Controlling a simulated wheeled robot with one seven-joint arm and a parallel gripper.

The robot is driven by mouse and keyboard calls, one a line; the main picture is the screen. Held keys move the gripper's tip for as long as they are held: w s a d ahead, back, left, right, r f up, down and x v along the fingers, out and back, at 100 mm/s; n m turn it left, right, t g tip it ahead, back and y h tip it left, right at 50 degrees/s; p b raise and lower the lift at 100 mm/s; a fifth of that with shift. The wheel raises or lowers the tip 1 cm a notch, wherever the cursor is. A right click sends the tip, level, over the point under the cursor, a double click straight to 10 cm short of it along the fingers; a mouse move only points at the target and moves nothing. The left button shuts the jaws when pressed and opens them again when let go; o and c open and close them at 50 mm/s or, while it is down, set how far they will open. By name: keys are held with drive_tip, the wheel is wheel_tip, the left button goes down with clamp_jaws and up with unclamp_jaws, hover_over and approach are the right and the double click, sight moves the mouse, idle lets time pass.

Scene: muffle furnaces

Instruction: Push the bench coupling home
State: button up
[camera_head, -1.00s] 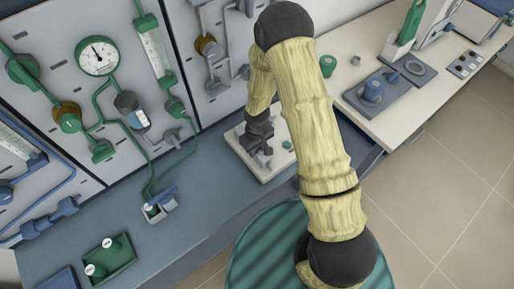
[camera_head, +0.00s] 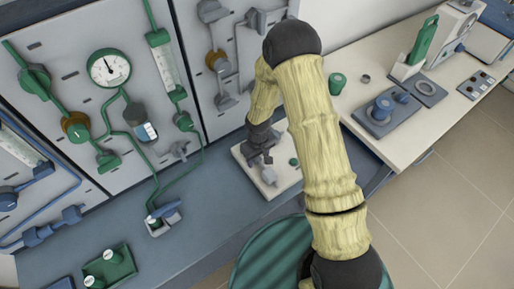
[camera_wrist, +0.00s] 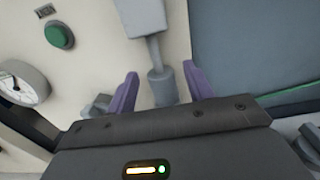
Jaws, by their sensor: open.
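The bench coupling seems to be the grey fitting on a pale board (camera_head: 284,181) on the blue-grey bench. In the wrist view a grey cylinder (camera_wrist: 161,88) stands on the pale surface, in line with a narrow stem and a larger grey block (camera_wrist: 141,14). Whether cylinder and stem are fully joined I cannot tell. My gripper (camera_wrist: 160,69) is open, its two purple fingers on either side of the cylinder with gaps visible. In the head view my gripper (camera_head: 262,143) is over the board and hides part of the fitting.
A green button (camera_wrist: 58,35) and a round gauge (camera_wrist: 22,83) are on the left in the wrist view. Wall panels with a gauge (camera_head: 110,68) and green pipes stand behind the bench. A green tray (camera_head: 109,268) lies at the left; a white table (camera_head: 418,125) stands right.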

sight(259, 158)
wheel_tip(259, 158, up, 17)
drive_tip(key=shift+b, duration=0.4)
drive_tip(key=shift+d+r, duration=0.1)
drive_tip(key=shift+d, duration=0.05)
idle(0.4)
drive_tip(key=s+d+r+m+t, duration=0.2)
drive_tip(key=s+d+r+m, duration=0.4)
drive_tip(key=s+d, duration=0.6)
wheel_tip(259, 158, up, 2)
drive_tip(key=shift+s+d+m+t, duration=0.2)
drive_tip(key=shift+d+m+t, duration=0.15)
drive_tip(key=shift+d, duration=0.5)
drive_tip(key=shift+c, duration=0.4)
